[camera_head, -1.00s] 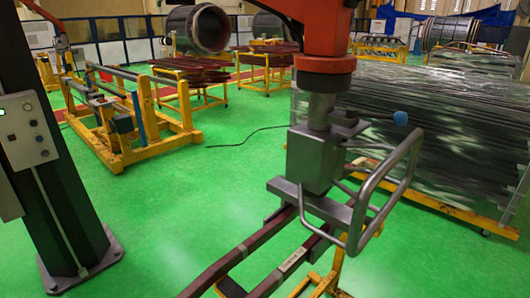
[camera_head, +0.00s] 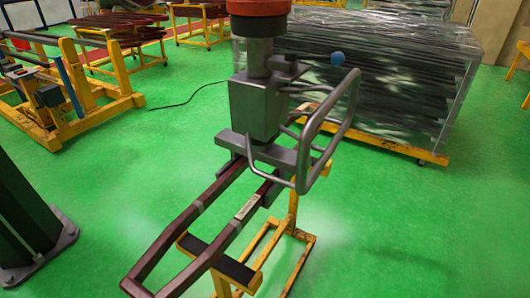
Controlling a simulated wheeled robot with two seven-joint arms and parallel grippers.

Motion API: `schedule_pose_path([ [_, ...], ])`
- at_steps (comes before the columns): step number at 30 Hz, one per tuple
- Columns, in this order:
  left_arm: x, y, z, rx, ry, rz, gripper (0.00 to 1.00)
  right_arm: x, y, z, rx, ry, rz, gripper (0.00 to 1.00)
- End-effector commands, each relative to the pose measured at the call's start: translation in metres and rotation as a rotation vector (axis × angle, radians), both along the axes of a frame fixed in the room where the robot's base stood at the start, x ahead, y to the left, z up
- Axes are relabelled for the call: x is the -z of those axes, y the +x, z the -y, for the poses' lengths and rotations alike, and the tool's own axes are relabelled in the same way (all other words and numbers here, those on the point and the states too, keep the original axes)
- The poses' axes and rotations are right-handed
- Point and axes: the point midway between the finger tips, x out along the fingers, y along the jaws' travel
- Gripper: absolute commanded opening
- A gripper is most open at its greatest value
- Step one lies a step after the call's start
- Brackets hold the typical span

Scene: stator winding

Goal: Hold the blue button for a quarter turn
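A round blue knob (camera_head: 337,58) sits on the grey lifting tool (camera_head: 262,108), at its upper right beside the bent handle bar (camera_head: 330,125). It is the only blue button-like part I see. The tool hangs from an orange-red fitting (camera_head: 258,6) at the top of the view. A dark red coil loop (camera_head: 160,252) is at the tool's underside and reaches toward the lower left. Neither of my grippers shows, so nothing of mine is seen touching the knob or handle.
A yellow stand (camera_head: 300,236) with dark pads is under the coil. A dark post (camera_head: 22,225) stands at the left edge. A yellow frame (camera_head: 75,85) is at the upper left, and a wrapped stack (camera_head: 390,75) on a yellow base at the upper right. Green floor (camera_head: 420,220) is clear at the right.

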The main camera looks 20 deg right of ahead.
Motion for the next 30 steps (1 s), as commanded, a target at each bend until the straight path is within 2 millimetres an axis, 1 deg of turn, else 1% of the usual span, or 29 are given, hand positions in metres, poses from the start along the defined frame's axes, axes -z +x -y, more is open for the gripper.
schedule_pose_path([
  [1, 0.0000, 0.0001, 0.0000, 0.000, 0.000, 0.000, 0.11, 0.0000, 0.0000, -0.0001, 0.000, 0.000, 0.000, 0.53],
  [3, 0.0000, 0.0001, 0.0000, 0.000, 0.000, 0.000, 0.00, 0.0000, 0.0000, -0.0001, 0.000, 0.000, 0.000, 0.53],
  [30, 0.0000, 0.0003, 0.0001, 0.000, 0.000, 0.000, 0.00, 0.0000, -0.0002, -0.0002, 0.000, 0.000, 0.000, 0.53],
])
